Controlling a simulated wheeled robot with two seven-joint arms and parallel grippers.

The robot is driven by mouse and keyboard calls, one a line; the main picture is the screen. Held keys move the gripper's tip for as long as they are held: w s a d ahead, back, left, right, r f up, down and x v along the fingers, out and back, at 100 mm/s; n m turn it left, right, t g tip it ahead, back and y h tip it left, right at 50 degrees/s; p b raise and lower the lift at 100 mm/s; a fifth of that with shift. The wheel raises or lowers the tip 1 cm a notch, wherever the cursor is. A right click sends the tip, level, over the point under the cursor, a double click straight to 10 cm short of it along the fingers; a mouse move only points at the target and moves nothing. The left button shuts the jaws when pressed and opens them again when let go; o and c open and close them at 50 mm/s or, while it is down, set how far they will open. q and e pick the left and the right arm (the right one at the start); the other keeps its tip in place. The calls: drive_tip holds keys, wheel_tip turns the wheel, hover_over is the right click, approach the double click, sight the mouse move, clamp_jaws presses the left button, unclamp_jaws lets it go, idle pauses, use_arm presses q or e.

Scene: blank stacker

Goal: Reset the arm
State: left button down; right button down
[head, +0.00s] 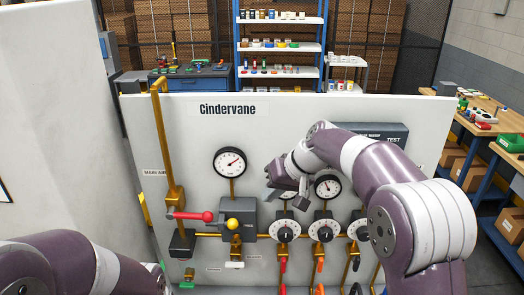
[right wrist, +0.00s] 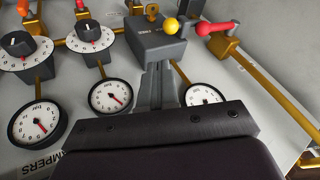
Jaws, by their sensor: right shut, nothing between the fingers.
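My right arm (head: 360,165) reaches in from the right, bent in front of the white Cindervane panel (head: 190,125). Its gripper (head: 284,198) is in front of the panel, above the left dial, and hides part of a gauge there. In the right wrist view the gripper fingers (right wrist: 157,85) are together and empty, pointing towards a grey box (right wrist: 158,45) with a yellow knob. My left arm (head: 60,265) shows only at the lower left; its gripper is out of view.
The panel carries round gauges (head: 229,163), white dials (head: 323,229), a red-handled lever (head: 195,216) and a yellow knob (head: 233,224) on brass pipes (head: 167,140). A workbench (head: 490,118) stands at the right and shelves (head: 280,47) behind. The panel's upper left face is clear.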

drive_tip(key=s+d+f+m+g+h+b, duration=0.1)
drive_tip(key=s+d+f+h+b, duration=0.1)
drive_tip(key=s+d+f, duration=0.4)
drive_tip(key=s+d+f+m+h+b, duration=0.1)
drive_tip(key=s+d+f+h+b, duration=0.15)
drive_tip(key=f, duration=0.65)
drive_tip(key=s+d+f+b, duration=0.2)
drive_tip(key=s+d+f, duration=0.2)
drive_tip(key=s, duration=0.4)
drive_tip(key=s+d+f+g+h+b, duration=0.1)
drive_tip(key=s+d+f+b, duration=0.2)
drive_tip(key=s+f, duration=0.3)
drive_tip(key=s+d, duration=0.1)
drive_tip(key=s, duration=0.2)
drive_tip(key=shift+s+d+m, duration=0.15)
drive_tip(key=shift+s+m, duration=0.15)
drive_tip(key=shift+m, duration=0.1)
drive_tip(key=shift+s+r, duration=0.1)
drive_tip(key=shift+s, duration=0.05)
